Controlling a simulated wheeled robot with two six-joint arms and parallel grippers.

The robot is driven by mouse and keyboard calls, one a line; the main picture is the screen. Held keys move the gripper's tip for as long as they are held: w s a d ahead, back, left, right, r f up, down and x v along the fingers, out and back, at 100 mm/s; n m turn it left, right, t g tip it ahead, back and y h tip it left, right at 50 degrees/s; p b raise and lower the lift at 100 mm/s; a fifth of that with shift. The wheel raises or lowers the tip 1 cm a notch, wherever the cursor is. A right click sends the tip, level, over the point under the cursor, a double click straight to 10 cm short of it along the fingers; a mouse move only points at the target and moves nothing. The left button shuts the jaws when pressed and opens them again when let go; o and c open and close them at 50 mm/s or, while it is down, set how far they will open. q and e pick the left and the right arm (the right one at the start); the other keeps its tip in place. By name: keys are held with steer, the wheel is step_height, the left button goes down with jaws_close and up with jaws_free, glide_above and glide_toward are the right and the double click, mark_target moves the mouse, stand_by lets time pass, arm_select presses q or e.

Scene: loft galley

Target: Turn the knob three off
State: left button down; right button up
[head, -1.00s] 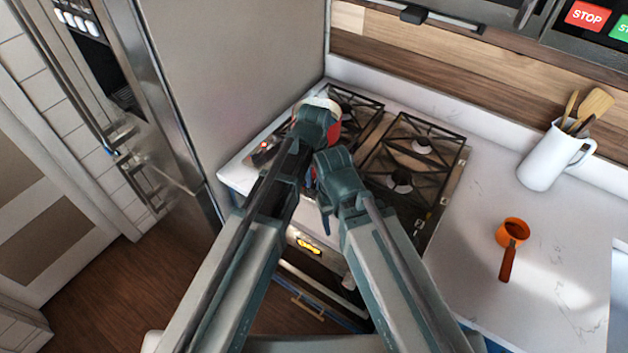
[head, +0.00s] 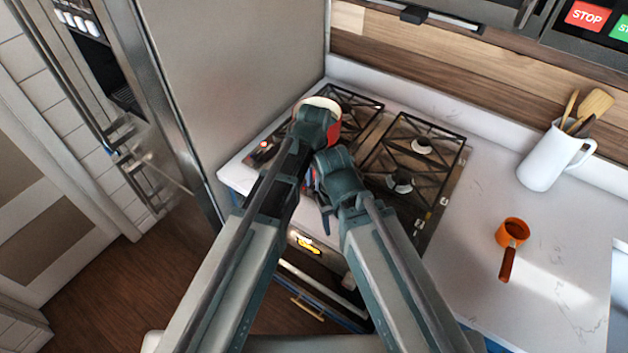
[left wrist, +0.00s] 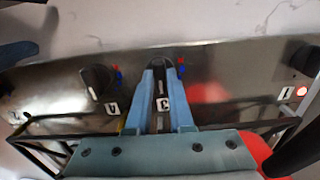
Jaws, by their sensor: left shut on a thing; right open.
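In the left wrist view, knob three (left wrist: 158,78) is a dark knob on the steel control panel, behind the label "3" (left wrist: 164,104). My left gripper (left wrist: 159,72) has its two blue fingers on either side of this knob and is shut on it. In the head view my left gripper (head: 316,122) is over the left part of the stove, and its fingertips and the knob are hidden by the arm. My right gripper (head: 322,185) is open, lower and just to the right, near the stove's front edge.
Another dark knob (left wrist: 97,82) is left of knob three, near the label "4". A red light (left wrist: 302,91) glows at the panel's right. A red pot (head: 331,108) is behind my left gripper. Black grates (head: 412,150), an orange cup (head: 512,232) and a white jug (head: 548,160) are to the right.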

arm_select(q)
steer(key=c, duration=0.8)
jaws_free()
steer(key=shift+r, duration=0.15)
arm_select(e)
steer(key=shift+r, duration=0.1)
arm_select(q)
step_height(320, 180, up, 14)
steer(key=p, duration=1.4)
steer(key=shift+f, duration=0.25)
arm_select(e)
step_height(320, 180, up, 14)
steer(key=shift+f, duration=0.2)
